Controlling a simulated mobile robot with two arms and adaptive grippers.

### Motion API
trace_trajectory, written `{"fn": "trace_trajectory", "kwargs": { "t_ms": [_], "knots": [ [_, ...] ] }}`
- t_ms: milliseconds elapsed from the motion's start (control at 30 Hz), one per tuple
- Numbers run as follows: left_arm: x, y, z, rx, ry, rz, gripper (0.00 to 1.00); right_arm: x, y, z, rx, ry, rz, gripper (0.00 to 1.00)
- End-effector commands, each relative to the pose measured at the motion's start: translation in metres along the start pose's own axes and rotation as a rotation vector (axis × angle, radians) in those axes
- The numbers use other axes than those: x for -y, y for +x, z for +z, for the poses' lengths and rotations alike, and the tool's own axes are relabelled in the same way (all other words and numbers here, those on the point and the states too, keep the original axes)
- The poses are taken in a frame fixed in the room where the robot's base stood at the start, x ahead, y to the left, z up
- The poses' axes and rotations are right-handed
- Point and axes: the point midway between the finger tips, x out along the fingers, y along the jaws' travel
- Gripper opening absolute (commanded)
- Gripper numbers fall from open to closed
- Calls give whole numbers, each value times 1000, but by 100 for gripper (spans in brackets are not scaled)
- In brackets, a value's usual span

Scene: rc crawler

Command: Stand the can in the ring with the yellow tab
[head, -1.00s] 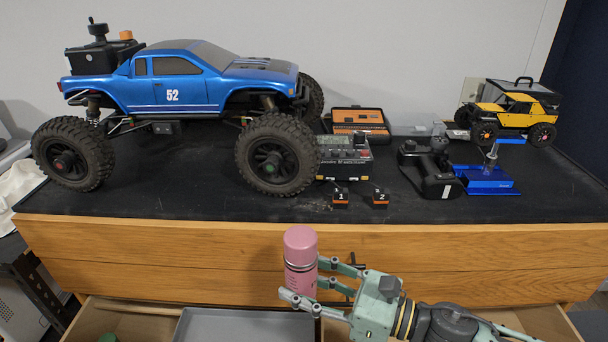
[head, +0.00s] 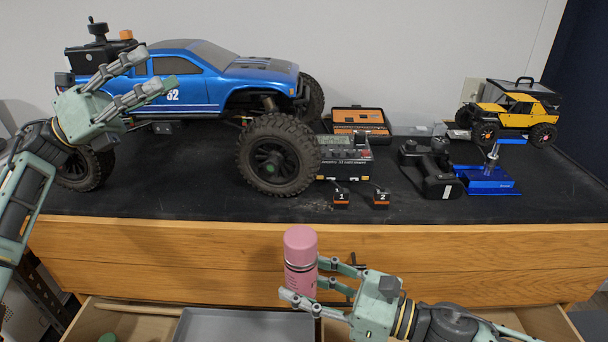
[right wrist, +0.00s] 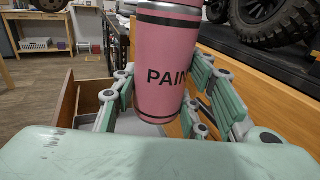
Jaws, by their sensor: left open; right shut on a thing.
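The can (head: 301,262) is pink with a rounded pink top and dark bands. It is upright in front of the drawer front, and part of its lettering, "PAIN", shows in the right wrist view (right wrist: 166,75). My right gripper (head: 306,279) is shut on the can, with fingers on both sides of it. My left gripper (head: 153,72) is open and empty, in front of the blue truck at the left. I cannot make out a ring with a yellow tab in either view.
A blue truck (head: 225,85) stands on the black bench top (head: 200,205). A charger (head: 344,160), a black transmitter (head: 430,170), a blue stand (head: 487,180) and a yellow crawler (head: 510,110) are to its right. Below, an open drawer holds a grey tray (head: 245,325).

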Motion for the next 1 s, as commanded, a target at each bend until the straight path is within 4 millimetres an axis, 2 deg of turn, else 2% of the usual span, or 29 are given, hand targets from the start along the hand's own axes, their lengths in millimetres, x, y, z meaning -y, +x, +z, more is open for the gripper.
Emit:
{"fn": "trace_trajectory", "kwargs": {
  "t_ms": [33, 200, 300, 433, 567, 700, 800, 1000],
  "knots": [
    [10, 30, -12, -80, 14, -36, 57, 0, 0, 1, 1, -1, 0, 8],
    [39, 112, -66, -368, 65, -122, 57, 0, 0, 1, 1, -1, 0, 8],
    [59, 153, -104, -570, 113, -160, 57, 0, 0, 1, 1, -1, 0, 8],
    [84, 191, -163, -882, 198, -187, 57, 0, 0, 1, 1, -1, 0, 8],
    [98, 204, -214, -1203, 300, -164, 57, 0, 0, 1, 1, -1, 0, 8],
    [99, 196, -247, -1534, 415, -80, 57, 0, 0, 1, 1, -1, 0, 8],
    [96, 184, -256, -1728, 482, 2, 57, 0, 0, 1, 1, -1, 0, 8],
    [90, 163, -251, -1962, 562, 147, 57, 0, 0, 1, 1, -1, 0, 8]
  ]
}}
